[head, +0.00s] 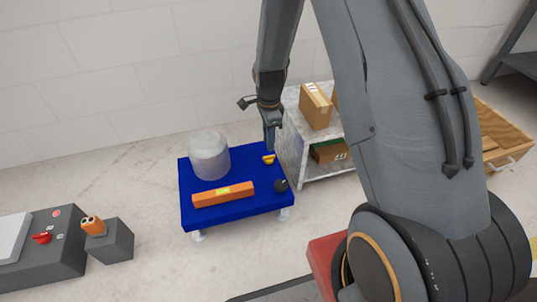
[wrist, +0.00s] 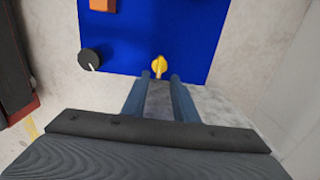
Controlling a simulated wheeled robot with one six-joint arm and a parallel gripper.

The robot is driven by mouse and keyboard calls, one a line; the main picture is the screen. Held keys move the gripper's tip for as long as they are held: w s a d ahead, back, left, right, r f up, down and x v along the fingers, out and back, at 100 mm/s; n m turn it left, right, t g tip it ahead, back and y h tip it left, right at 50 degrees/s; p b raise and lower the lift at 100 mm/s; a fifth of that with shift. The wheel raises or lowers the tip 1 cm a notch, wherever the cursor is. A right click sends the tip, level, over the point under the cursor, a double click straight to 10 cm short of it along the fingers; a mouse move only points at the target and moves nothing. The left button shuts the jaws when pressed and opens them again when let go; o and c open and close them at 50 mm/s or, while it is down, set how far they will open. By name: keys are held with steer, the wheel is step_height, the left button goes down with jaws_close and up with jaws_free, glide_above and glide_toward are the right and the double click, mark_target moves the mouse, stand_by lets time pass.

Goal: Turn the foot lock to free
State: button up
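A blue platform (head: 240,208) on short feet carries two small knobs. One is a yellow knob (head: 268,159) near its back right edge; the other is a black round knob (head: 281,185) with a white mark. No label shows which one is the foot lock. My gripper (head: 269,145) points down just above the yellow knob. In the wrist view, my gripper's two fingers (wrist: 161,78) are apart, with the yellow knob (wrist: 158,66) at the gap between their tips. I cannot tell whether they touch it. The black knob (wrist: 89,59) lies left, clear of the fingers.
A translucent cylinder (head: 209,156) and an orange bar (head: 223,194) stand on the platform. A shelf with boxes (head: 316,107) is close behind my gripper on the right. A grey control box (head: 45,262) is at lower left.

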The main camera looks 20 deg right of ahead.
mark_target(269, 159)
step_height(269, 159, down, 7)
steer(key=b, duration=0.3)
steer(key=shift+r, duration=0.2)
jaws_close()
